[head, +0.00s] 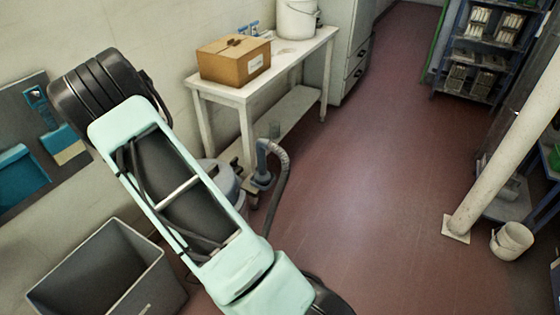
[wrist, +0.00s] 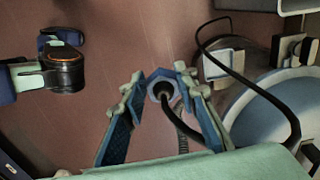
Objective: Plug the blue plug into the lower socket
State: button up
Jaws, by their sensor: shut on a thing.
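The blue plug (wrist: 153,77) is in the wrist view, a faceted blue collar around a dark round centre. Floor shows behind, so the plug appears held in the air. In the head view my arm hides the gripper and plug. I cannot make out the lower socket in either view. A grey wall panel (head: 12,106) at the left carries a small blue fitting (head: 37,95) that I cannot identify.
A grey open bin (head: 92,284) stands below the panel. A white table (head: 300,48) with a cardboard box (head: 233,60) and white bucket (head: 296,18) is along the wall. A vacuum hose (head: 281,185) lies near its leg.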

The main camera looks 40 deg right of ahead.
jog(key=w+a+r+n, duration=0.3)
jog(key=r, duration=0.3)
jog(key=w+a+r+n, duration=0.3)
jog(key=r, duration=0.3)
notch_tip(320, 180, up, 17)
jog(key=d+n, duration=0.1)
jog(key=n, duration=0.6)
jog(key=shift+w+d+r+n, duration=0.2)
jog(key=shift+w+d+n, duration=0.05)
jog(key=shift+d+n, duration=0.15)
jog(key=shift+d, duration=0.15)
